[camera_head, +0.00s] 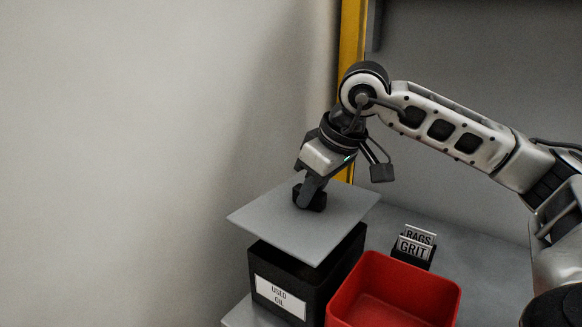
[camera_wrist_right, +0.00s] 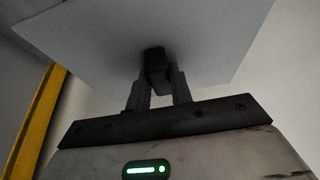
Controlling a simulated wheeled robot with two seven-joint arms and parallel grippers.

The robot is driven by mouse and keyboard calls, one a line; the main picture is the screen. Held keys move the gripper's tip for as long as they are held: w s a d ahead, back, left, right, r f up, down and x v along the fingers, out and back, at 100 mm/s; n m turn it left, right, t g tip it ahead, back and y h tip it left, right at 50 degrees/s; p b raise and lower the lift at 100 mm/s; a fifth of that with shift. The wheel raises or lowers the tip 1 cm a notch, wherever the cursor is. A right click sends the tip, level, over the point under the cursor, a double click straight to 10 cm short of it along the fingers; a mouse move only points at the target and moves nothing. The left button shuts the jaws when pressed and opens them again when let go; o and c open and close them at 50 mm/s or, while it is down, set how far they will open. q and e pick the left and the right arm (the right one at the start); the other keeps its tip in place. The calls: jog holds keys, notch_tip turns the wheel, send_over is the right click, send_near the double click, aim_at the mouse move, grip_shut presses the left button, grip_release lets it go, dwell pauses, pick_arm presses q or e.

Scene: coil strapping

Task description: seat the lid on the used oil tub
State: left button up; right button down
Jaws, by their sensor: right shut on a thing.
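The lid (camera_head: 270,222) is a flat grey square plate with a dark knob (camera_wrist_right: 154,60) at its middle. My right gripper (camera_head: 311,198) is shut on the knob, and the plate fills the top of the right wrist view (camera_wrist_right: 90,35). The lid is above the used oil tub (camera_head: 262,264), a black box labelled "USED OIL". It covers much of the tub's opening in the head view and sits offset toward the left. A gap shows between lid and tub at the right; contact elsewhere is hidden. My left gripper is not in view.
A red open bin (camera_head: 395,285) stands right beside the tub. Behind it are small signs reading "RAGS" and "GRIT" (camera_head: 413,247). The grey table (camera_head: 480,270) is clear to the right. A yellow post (camera_head: 350,45) and a pale wall are behind.

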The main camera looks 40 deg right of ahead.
aim_at(315, 212)
jog(key=shift+w+d+r, duration=0.25)
jog(key=shift+d, duration=0.3)
jog(key=shift+s+r, duration=0.1)
jog(key=shift+s, duration=0.1)
notch_tip(315, 212, down, 5)
jog(key=b, duration=0.4)
jog(key=shift+r+b, duration=0.2)
jog(key=shift+b, duration=0.1)
jog(key=shift+f+b, duration=0.5)
jog(key=shift+f, duration=0.1)
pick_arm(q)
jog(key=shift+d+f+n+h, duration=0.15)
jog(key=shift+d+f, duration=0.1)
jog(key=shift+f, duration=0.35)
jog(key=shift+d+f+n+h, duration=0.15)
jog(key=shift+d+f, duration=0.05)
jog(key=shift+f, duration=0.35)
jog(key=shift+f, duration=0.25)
